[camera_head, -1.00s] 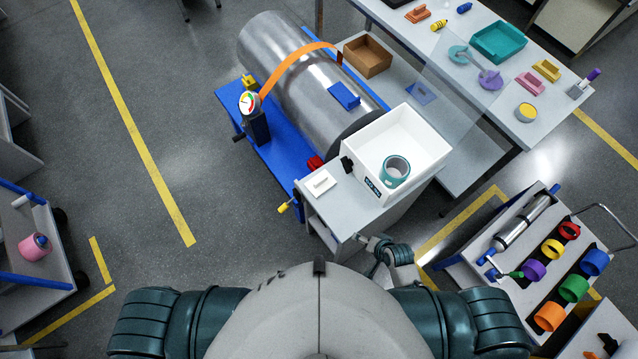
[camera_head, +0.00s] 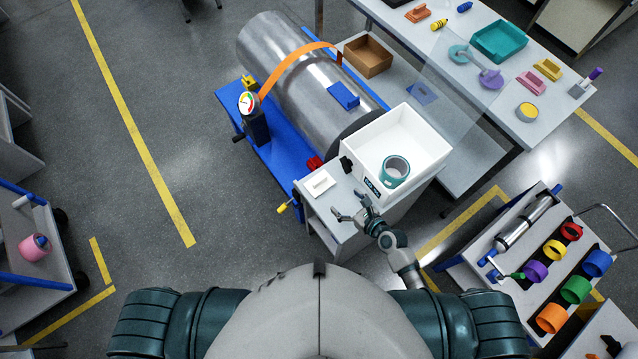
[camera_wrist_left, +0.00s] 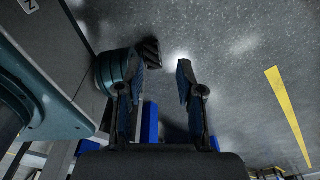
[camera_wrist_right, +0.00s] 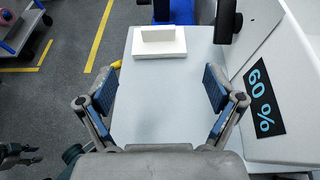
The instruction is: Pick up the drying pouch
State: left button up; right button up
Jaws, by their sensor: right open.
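The drying pouch appears to be the small white piece with a flat base and raised ridge (camera_head: 319,183). It lies near the left end of the small grey stand's top (camera_head: 337,203); it also shows in the right wrist view (camera_wrist_right: 158,43), beyond my fingertips. My right gripper (camera_head: 351,206) is open and empty over the stand's near edge, apart from the white piece. In the right wrist view its fingers (camera_wrist_right: 162,78) are spread wide, with bare grey top between them. My left gripper (camera_wrist_left: 158,75) is open and empty above the floor, outside the head view.
A steel cylinder (camera_head: 290,62) on a blue frame lies behind.

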jog(key=b, duration=0.1)
send_near(321, 182)
jog(key=x, duration=0.4)
jog(key=shift+w+a, duration=0.1)
jog(key=shift+w, duration=0.35)
jog(key=shift+w+a+f, duration=0.15)
jog(key=shift+w+a, duration=0.25)
jog(key=shift+a, duration=0.15)
jog(key=b+x, duration=0.1)
jog(key=x, duration=0.2)
jog(key=shift+w+a+f, duration=0.2)
jog(key=shift+a, duration=0.15)
jog(key=shift+w+a+f, duration=0.1)
jog(key=shift+w+f, duration=0.05)
jog(key=shift+w, duration=0.2)
pick_arm(q)
jog(key=w, duration=0.1)
jog(key=w+d+f, duration=0.1)
jog(key=shift+w+d+f, duration=0.15)
jog(key=shift+w, duration=0.15)
pick_arm(e)
jog(key=shift+c, duration=0.3)
jog(key=c, duration=0.9)
